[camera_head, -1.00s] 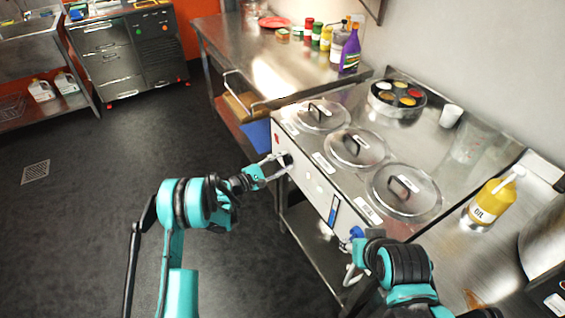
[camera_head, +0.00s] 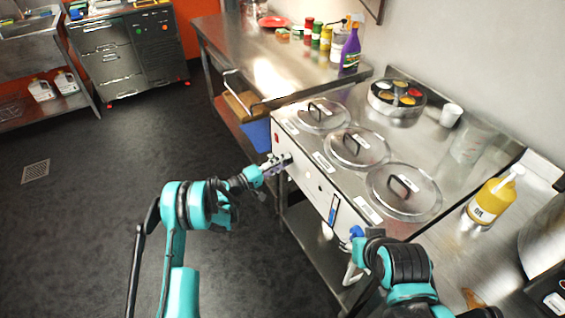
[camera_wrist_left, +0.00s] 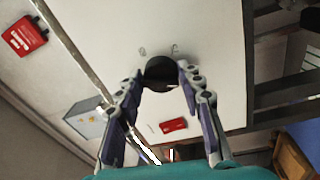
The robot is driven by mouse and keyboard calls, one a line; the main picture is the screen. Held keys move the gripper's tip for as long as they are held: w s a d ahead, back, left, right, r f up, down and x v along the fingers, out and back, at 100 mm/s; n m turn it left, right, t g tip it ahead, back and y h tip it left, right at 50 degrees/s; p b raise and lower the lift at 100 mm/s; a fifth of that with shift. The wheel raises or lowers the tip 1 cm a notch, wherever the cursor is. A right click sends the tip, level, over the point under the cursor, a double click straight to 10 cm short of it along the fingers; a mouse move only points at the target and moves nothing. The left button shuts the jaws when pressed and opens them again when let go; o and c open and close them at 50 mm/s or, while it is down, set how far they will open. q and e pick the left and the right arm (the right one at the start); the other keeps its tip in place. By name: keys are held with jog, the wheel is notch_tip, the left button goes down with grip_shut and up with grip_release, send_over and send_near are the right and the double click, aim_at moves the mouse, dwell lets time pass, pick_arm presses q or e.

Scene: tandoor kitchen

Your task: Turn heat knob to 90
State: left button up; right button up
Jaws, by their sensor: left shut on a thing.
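The heat knob (camera_wrist_left: 159,71) is a round black knob on the white front panel (camera_wrist_left: 205,62) of the steel food warmer. In the left wrist view my left gripper (camera_wrist_left: 163,78) has one fingertip on each side of the knob, shut on it. In the head view the left gripper (camera_head: 278,165) meets the panel near its far end and largely hides the knob. Small marks sit on the panel by the knob, too blurred to read. My right gripper (camera_head: 352,262) is low in front of the warmer's near end, partly hidden by its arm.
Three lidded pots (camera_head: 356,148) sit in the warmer's top. A red switch (camera_wrist_left: 173,125) is on the panel near the knob. A yellow bottle (camera_head: 491,199) stands at the right. A steel table (camera_head: 262,62) adjoins the far end. The floor at left is clear.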

pick_arm(q)
jog(key=shift+d+f+m, duration=0.1)
jog(key=shift+f+m, duration=0.05)
jog(key=shift+m, duration=0.85)
jog(key=o, duration=1.1)
jog(key=shift+o, duration=0.2)
jog(key=shift+s+a, duration=0.15)
jog(key=shift+a, duration=0.3)
jog(key=v, duration=1.1)
